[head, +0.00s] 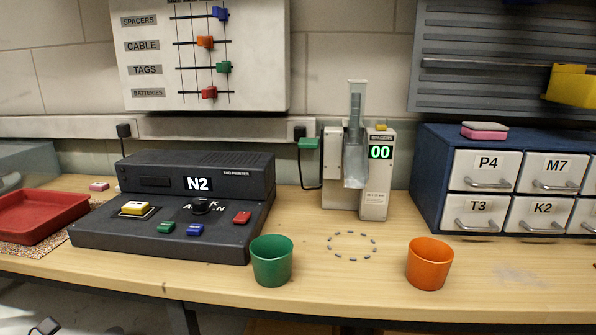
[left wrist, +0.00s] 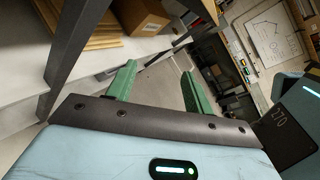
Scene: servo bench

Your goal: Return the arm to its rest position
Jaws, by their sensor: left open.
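My left gripper (left wrist: 157,90) shows in the left wrist view with its two green fingers apart and nothing between them. It hangs over the floor beside a dark table leg, below the bench top. Neither gripper shows in the head view, and my right gripper is in no view. In the head view, the wooden bench top (head: 330,290) carries a black tag printer (head: 190,205) reading N2 and a white spacers dispenser (head: 375,190) reading 00.
A green cup (head: 271,262) and an orange cup (head: 429,264) stand near the front edge, with a dashed ring (head: 352,246) between them. A red tray (head: 40,212) is at left, blue drawers (head: 432,185) at right. The left wrist view shows a shelf (left wrist: 100,25) with boards beside the gripper.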

